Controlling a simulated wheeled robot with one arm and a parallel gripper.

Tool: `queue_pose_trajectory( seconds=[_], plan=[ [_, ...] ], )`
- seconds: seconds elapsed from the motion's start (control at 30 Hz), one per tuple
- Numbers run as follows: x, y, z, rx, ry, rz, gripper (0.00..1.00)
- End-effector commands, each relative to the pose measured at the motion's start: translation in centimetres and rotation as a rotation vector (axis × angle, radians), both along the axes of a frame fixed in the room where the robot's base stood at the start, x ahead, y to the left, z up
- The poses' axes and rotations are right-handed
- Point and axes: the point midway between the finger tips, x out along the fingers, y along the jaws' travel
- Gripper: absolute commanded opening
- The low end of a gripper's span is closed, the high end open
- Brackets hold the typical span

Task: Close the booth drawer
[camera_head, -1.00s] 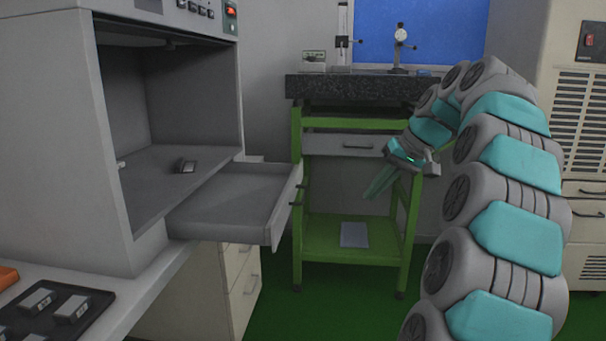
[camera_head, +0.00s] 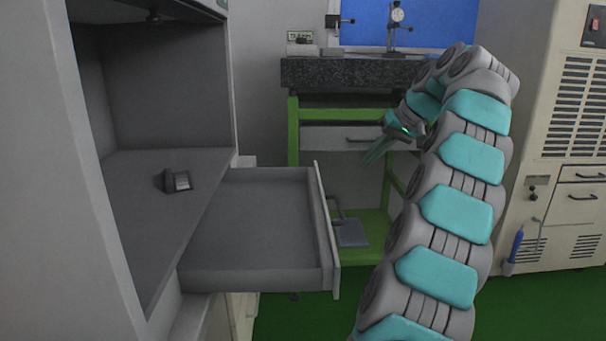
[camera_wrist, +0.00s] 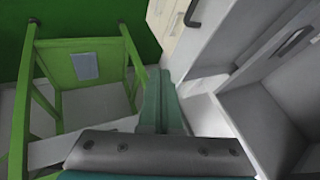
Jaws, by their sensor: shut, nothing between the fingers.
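The booth (camera_head: 90,200) is a grey cabinet with an open front at the left of the head view. Its grey drawer (camera_head: 250,230) is pulled well out to the right and looks empty. The drawer front (camera_head: 326,235) faces right and carries a dark handle (camera_head: 336,212). My gripper (camera_head: 368,158) is shut and empty, beyond and to the right of the drawer front, apart from it in the head view. In the wrist view its teal fingers (camera_wrist: 158,95) are together. Grey panels with dark handles show at the right there.
A green-framed stand (camera_head: 293,150) with a dark stone top (camera_head: 335,72) stands behind. A small dark block (camera_head: 178,181) lies on the booth floor. A beige cabinet (camera_head: 570,130) stands at the right. Green floor (camera_head: 530,310) is clear at lower right.

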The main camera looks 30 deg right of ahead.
Motion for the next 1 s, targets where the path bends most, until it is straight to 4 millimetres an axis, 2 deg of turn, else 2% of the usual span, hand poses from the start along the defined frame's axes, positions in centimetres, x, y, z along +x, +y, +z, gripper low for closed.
queue_pose_trajectory(
  seconds=[0.17, 0.33, 0.57, 0.87, 1.0],
  plan=[
    [0.2, -0.1, -0.6, -0.001, -0.001, -0.002, 0.00],
    [1.4, 0.5, -2.5, -0.001, 0.000, 0.000, 0.00],
    [2.8, 0.9, -4.3, 0.000, 0.000, -0.002, 0.00],
    [5.4, 1.8, -7.9, 0.001, 0.002, -0.002, 0.00],
    [6.4, 3.5, -7.9, -0.001, 0.001, 0.001, 0.00]
  ],
)
